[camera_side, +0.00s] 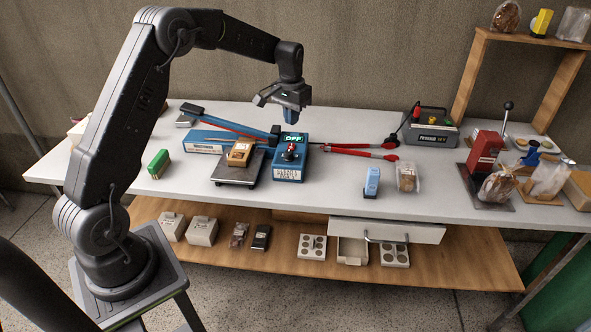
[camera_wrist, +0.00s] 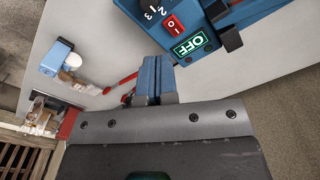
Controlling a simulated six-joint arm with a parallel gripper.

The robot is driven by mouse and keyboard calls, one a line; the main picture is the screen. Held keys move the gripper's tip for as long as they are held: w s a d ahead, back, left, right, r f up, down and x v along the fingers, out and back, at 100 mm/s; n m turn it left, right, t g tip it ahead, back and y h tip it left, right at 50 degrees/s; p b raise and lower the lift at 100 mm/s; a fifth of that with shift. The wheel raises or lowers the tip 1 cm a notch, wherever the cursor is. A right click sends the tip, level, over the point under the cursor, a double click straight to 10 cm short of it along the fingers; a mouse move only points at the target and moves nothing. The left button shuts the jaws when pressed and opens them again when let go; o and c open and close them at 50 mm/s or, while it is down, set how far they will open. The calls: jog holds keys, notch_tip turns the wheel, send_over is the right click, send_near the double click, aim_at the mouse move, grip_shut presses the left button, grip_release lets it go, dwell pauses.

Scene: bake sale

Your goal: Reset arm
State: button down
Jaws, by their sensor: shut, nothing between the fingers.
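My gripper (camera_side: 291,113) hangs above the white table, over the back of a blue device with a lit OFF display (camera_side: 292,137). Its blue fingers are shut with nothing between them. In the wrist view the shut fingers of my gripper (camera_wrist: 155,78) point over the table, and the blue device (camera_wrist: 192,42) shows its OFF display and red switch beside them. I cannot tell the exact height of the fingers above the device.
A small scale (camera_side: 238,168) bears a brown-yellow object. Red clamp-like leads (camera_side: 360,150) run to a battery unit (camera_side: 430,128). A blue bottle-like item (camera_side: 371,183) and a clear jar (camera_side: 407,177) stand at the front right. A red lever machine (camera_side: 485,150) is further right. The drawer (camera_side: 388,230) is open.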

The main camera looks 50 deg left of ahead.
jog(key=s+d+r+t, duration=0.1)
jog(key=s+d+r, duration=0.55)
jog(key=r, duration=0.35)
jog(key=s+d+r+m+t, duration=0.1)
jog(key=s+d, duration=0.5)
jog(key=s, duration=0.6)
jog(key=s+d+r+m+t, duration=0.1)
jog(key=s+d+r+t, duration=0.1)
jog(key=s+d, duration=0.5)
jog(key=s+t, duration=0.1)
jog(key=s, duration=0.4)
jog(key=shift+m, duration=0.4)
jog(key=shift+s+r, duration=0.1)
jog(key=w+a+r+m+g, duration=0.15)
jog(key=w+a, duration=0.25)
jog(key=w, duration=0.6)
jog(key=w+a+r+m+g, duration=0.1)
jog(key=w+a+r+m, duration=0.3)
jog(key=w, duration=0.6)
jog(key=w+a+f+m+g, duration=0.3)
jog(key=w+a+f, duration=0.9)
jog(key=a+f, duration=0.2)
jog(key=shift+w+a, duration=0.4)
jog(key=shift+a, duration=0.4)
